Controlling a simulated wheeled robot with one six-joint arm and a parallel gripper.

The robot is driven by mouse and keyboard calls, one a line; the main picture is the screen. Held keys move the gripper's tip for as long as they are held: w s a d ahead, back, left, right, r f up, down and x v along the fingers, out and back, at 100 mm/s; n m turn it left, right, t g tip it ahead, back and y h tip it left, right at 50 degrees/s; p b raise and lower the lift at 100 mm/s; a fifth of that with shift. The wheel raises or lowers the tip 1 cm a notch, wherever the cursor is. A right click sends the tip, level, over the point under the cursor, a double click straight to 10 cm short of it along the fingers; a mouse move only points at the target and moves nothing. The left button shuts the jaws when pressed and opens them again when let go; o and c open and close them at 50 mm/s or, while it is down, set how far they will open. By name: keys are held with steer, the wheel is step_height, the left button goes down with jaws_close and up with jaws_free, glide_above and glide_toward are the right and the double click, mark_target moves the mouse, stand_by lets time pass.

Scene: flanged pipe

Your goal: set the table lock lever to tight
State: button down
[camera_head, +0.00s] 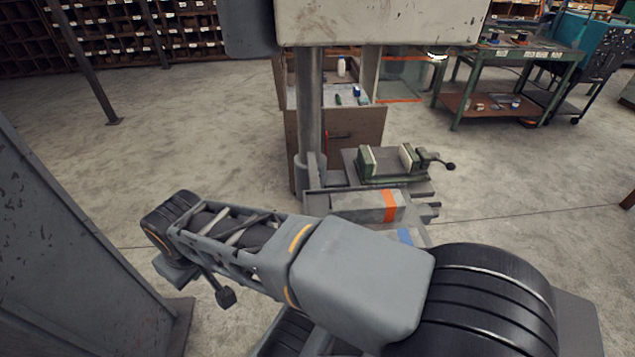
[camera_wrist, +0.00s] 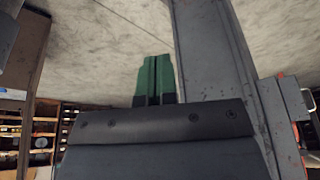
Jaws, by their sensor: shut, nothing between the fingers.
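The drill press stands in the middle of the head view, with a round steel column (camera_head: 310,105) and a table bearing a green vise (camera_head: 385,165). I cannot make out the table lock lever for certain in either view. My gripper (camera_wrist: 154,58) shows in the wrist view as two green fingers side by side, shut and empty. A grey metal upright (camera_wrist: 208,50) stands just right of the fingers there; I cannot tell whether they touch. In the head view my arm crosses the foreground, hiding part of what lies below the press table, and the fingers are not discernible.
A grey metal panel (camera_head: 75,235) rises close on the left of the head view. A brown cabinet (camera_head: 355,130) stands behind the press column, and a green workbench (camera_head: 510,60) is at the back right. Open concrete floor (camera_head: 205,125) lies between the press and the rear shelves.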

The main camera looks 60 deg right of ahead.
mark_target(319, 188)
steer(key=shift+a, duration=0.1)
steer(key=w+d+r+n+g+h+p, duration=0.1)
steer(key=w+d+n+g+h, duration=0.15)
steer(key=w+d, duration=0.65)
steer(key=d+f+n+g+h, duration=0.1)
steer(key=d+f+n+g, duration=0.1)
steer(key=d, duration=1.2)
steer(key=d+f+n+g+h+p, duration=0.1)
steer(key=d+f+g, duration=0.4)
steer(key=d, duration=1)
steer(key=shift+f+n, duration=0.75)
steer(key=shift+n, duration=0.1)
steer(key=shift+g, duration=0.25)
steer(key=s+d+r+p+x, duration=0.1)
steer(key=p+x, duration=0.1)
steer(key=x, duration=1.1)
steer(key=shift+s+d+r, duration=0.2)
steer(key=shift+s+r, duration=0.05)
steer(key=shift+s, duration=0.05)
